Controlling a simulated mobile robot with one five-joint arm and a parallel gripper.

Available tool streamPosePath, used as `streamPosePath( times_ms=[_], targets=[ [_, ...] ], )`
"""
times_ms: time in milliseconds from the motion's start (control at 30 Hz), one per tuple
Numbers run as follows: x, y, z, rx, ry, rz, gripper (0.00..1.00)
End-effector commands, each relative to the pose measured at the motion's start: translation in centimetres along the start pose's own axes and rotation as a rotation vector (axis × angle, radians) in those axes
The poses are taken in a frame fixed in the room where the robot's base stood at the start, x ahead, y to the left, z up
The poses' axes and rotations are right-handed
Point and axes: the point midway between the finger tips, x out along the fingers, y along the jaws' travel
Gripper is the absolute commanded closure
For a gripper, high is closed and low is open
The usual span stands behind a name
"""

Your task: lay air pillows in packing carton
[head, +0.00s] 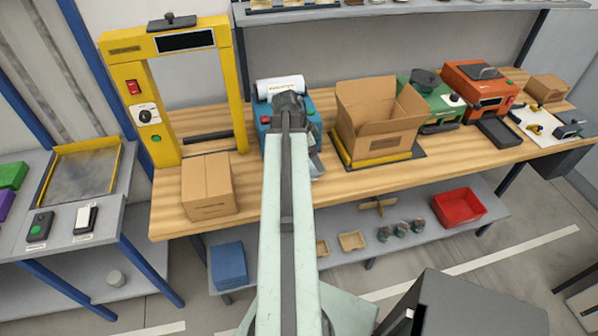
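The open packing carton (368,140), brown cardboard with its flaps up, stands on a yellow-edged platform (375,161) on the wooden bench. The part of its inside that shows looks empty; its bottom is hidden. Left of it is a blue machine (313,125) with a white, rounded piece (279,87) with dark print on top; I cannot tell whether this is a film roll or an air pillow. My gripper (287,104) is over the blue machine, left of the carton. My own arm hides the fingers, so their opening and anything between them do not show.
A closed carton (208,187) and a yellow frame (146,95) stand on the left of the bench. A green machine (437,105) and an orange machine (483,85) stand right of the open carton. A shelf (410,7) runs above the back. A red bin (459,207) is below.

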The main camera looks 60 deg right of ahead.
Motion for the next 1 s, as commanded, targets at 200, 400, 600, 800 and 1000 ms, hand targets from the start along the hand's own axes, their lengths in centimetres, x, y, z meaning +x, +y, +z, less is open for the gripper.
streamPosePath(
  times_ms=[200, 400, 600, 800, 1000],
  targets=[
    [4.1, 0.1, 0.3, 0.001, 0.0, 0.001, 0.11],
    [3.8, 0.1, 0.1, 0.001, 0.0, 0.0, 0.11],
    [3.8, 0.1, 0.1, 0.001, 0.0, 0.0, 0.58],
    [3.8, 0.1, 0.1, 0.002, 0.0, 0.0, 0.82],
    [3.2, 0.1, -0.2, 0.002, 0.0, 0.0, 0.82]
  ],
)
